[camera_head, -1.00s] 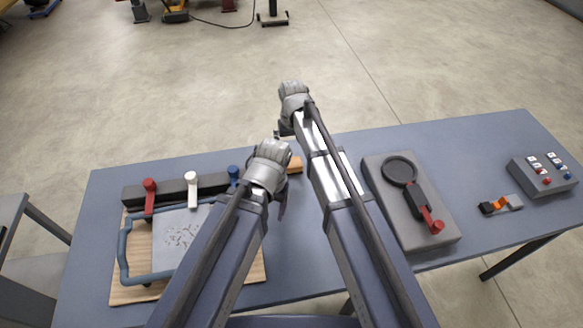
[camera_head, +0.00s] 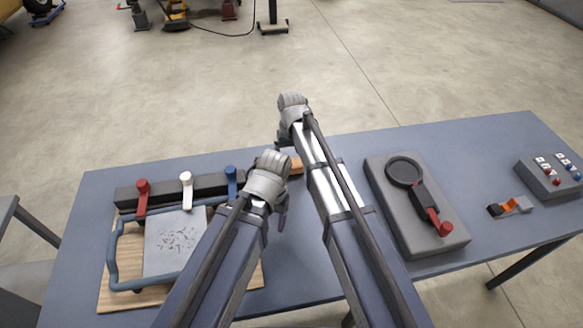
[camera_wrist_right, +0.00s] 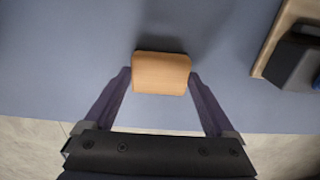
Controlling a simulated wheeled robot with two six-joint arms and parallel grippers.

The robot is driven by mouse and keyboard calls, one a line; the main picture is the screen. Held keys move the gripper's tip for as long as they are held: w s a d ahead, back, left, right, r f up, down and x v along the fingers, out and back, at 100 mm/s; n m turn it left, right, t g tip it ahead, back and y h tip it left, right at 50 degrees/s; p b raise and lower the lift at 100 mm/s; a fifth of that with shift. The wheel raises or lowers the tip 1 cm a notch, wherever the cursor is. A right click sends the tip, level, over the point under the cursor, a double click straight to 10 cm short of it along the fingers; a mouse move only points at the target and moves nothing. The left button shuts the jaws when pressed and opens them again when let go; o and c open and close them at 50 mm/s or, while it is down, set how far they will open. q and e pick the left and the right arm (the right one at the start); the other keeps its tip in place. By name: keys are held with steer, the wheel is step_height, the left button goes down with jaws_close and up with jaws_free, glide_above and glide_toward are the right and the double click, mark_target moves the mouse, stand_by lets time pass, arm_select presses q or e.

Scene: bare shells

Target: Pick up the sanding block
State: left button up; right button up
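The sanding block, a small light-brown block, shows in the right wrist view (camera_wrist_right: 161,73) and partly in the head view (camera_head: 297,166), where my arms hide some of it. It is on the blue-grey table (camera_head: 330,270) near the far edge. My right gripper (camera_wrist_right: 160,76) is open, with one finger on each side of the block and only narrow gaps beside it. In the head view my right gripper (camera_head: 284,136) is mostly hidden under its wrist. My left gripper (camera_head: 281,218) hangs over the table left of the right arm; its fingers are mostly hidden.
Left on the table is a wooden board (camera_head: 125,297) with a blue-handled frame (camera_head: 112,265) and a dark bar (camera_head: 160,190) with red, white and blue levers. Right are a grey plate (camera_head: 440,235) with a red-handled tool, an orange clip (camera_head: 509,207) and a button box (camera_head: 550,178).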

mark_target(292, 163)
steer(key=c, duration=0.7)
arm_select(q)
step_height(292, 163, up, 10)
steer(key=p, duration=1)
arm_select(e)
step_height(292, 163, up, 10)
steer(key=o, duration=0.9)
steer(key=c, duration=0.7)
arm_select(q)
steer(key=shift+a, duration=0.1)
